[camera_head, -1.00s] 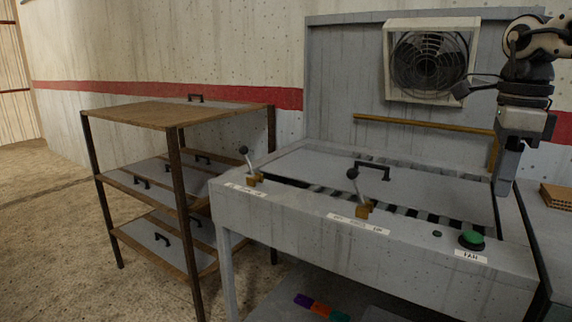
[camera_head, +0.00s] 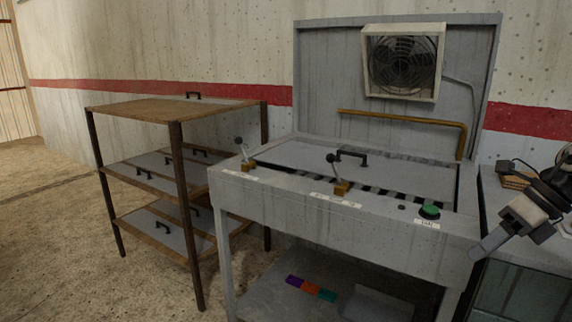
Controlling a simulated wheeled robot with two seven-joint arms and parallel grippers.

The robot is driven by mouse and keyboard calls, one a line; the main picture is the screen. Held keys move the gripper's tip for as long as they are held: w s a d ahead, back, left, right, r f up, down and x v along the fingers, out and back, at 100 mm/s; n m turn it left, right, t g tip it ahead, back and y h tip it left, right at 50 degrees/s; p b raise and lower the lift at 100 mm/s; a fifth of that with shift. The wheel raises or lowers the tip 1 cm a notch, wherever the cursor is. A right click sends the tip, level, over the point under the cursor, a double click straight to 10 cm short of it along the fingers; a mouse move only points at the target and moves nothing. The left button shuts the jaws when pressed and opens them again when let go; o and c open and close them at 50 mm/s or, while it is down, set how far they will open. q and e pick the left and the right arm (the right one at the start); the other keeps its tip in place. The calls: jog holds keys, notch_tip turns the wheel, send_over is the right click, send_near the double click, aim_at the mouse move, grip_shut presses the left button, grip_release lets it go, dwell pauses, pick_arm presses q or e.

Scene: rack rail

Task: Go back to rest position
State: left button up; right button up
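My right gripper (camera_head: 486,245) is at the right edge of the head view, in front of the right end of the grey workstation (camera_head: 285,190). It points down and to the left, and nothing shows in it. Its fingers are seen from the side, so I cannot tell whether they are open or shut. My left gripper is out of view. A grey plate with a black handle (camera_head: 351,157) lies in the workstation's top, over a black-striped bed.
A wooden-topped rack (camera_head: 150,112) with handled grey plates stands left. The workstation has two levers (camera_head: 335,172), a green button (camera_head: 430,209), a fan (camera_head: 404,62) and a yellow pipe (camera_head: 400,119). Coloured blocks (camera_head: 310,288) lie on its lower shelf. A dark side table (camera_head: 525,245) stands right.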

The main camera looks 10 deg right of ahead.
jog(key=s+a+f+m+t+p, duration=0.1)
jog(key=s+a+f+m+t, duration=0.15)
jog(key=f+m, duration=0.4)
jog(key=s+a+f+m+t+p, duration=0.1)
jog(key=s+a+f+m+t, duration=0.2)
jog(key=f+m, duration=0.35)
jog(key=s+a+f+m+t+p, duration=0.1)
jog(key=s+a+f+m+t, duration=0.15)
jog(key=f+m+t, duration=0.4)
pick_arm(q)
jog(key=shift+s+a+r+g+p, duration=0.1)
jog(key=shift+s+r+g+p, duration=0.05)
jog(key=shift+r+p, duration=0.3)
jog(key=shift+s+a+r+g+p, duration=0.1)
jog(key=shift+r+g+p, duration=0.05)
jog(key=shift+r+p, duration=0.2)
pick_arm(e)
jog(key=s+a+f+m+g+h, duration=0.1)
jog(key=s+a+m+g, duration=0.1)
jog(key=a+m, duration=0.7)
jog(key=s+a+f+m+g+h, duration=0.1)
jog(key=s+a+m, duration=0.3)
jog(key=a+m, duration=0.6)
jog(key=shift+s+f+g+h, duration=0.3)
jog(key=shift+s+f+g, duration=0.05)
jog(key=shift+f+g, duration=0.15)
